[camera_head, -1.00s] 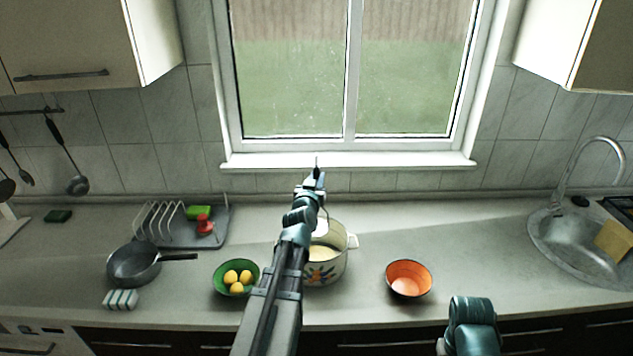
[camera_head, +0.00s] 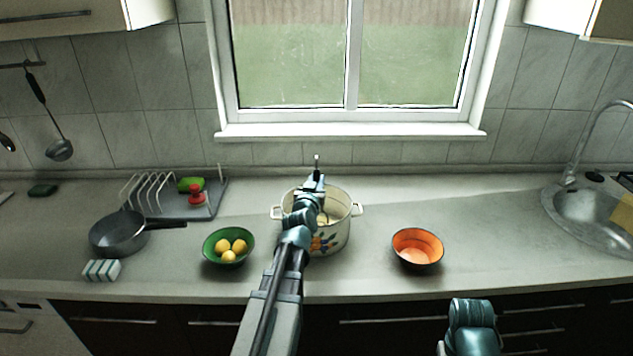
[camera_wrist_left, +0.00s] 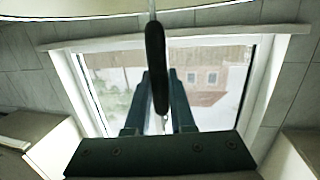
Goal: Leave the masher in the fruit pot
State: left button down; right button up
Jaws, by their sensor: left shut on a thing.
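The fruit pot (camera_head: 335,240), cream enamel with painted fruit and two side handles, stands on the counter below the window. My left gripper (camera_head: 316,179) is above the pot and hides part of its opening. The masher's head is hidden. My right gripper is out of view.
A green bowl of yellow fruit (camera_head: 216,256) stands left of the pot and an orange bowl (camera_head: 417,248) right of it. A dark pan (camera_head: 118,238), a striped sponge (camera_head: 102,270) and a dish rack (camera_head: 205,208) are farther left. A sink (camera_head: 590,225) is at the right.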

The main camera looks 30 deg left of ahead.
pick_arm(q)
jog(key=shift+f, duration=0.35)
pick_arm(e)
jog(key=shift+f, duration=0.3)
pick_arm(q)
jog(key=c, duration=0.7)
grip_release()
jog(key=shift+s, duration=0.1)
